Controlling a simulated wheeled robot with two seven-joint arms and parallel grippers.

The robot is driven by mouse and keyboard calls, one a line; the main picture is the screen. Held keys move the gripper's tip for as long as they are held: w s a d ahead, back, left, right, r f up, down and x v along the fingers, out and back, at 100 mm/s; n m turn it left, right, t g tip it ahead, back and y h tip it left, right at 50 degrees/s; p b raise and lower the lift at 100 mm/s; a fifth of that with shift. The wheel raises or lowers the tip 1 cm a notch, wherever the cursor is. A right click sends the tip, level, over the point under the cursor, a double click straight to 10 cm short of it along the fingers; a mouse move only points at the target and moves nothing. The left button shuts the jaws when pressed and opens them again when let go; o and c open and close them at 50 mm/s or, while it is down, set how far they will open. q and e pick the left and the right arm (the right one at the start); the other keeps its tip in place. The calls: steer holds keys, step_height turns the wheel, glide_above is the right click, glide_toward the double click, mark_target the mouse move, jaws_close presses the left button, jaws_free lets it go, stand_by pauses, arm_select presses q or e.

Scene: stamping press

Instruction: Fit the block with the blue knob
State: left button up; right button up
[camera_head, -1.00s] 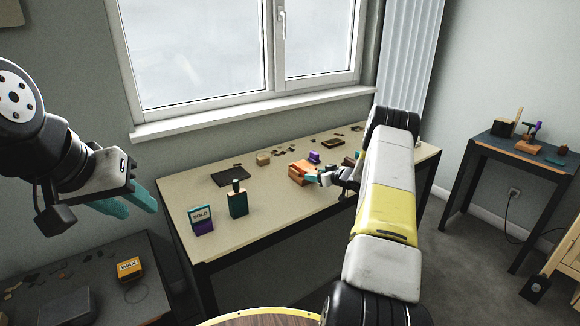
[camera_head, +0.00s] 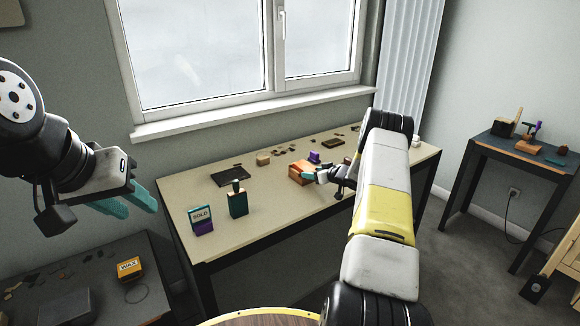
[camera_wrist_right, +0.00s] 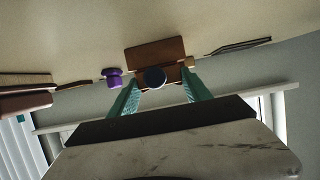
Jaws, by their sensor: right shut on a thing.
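In the right wrist view, a round dark-blue knob (camera_wrist_right: 154,79) shows between the teal fingers of my right gripper (camera_wrist_right: 160,78), in front of a brown wooden block (camera_wrist_right: 155,53). The gripper is shut on the block with the blue knob; the exact contact is hard to see. In the head view my right gripper (camera_head: 318,176) is at the orange-brown block (camera_head: 300,173) on the long table, and the blue knob cannot be made out. A purple knob (camera_wrist_right: 112,77) stands beside the block; it also shows in the head view (camera_head: 314,156). My left gripper (camera_head: 138,200) is open and empty at the left.
A WAX box (camera_head: 129,267) is on a low dark table. Another small table (camera_head: 500,153) stands at right.

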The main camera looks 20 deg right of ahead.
steer(key=shift+w+a, duration=0.1)
steer(key=shift+w, duration=0.1)
steer(key=o, duration=1.4)
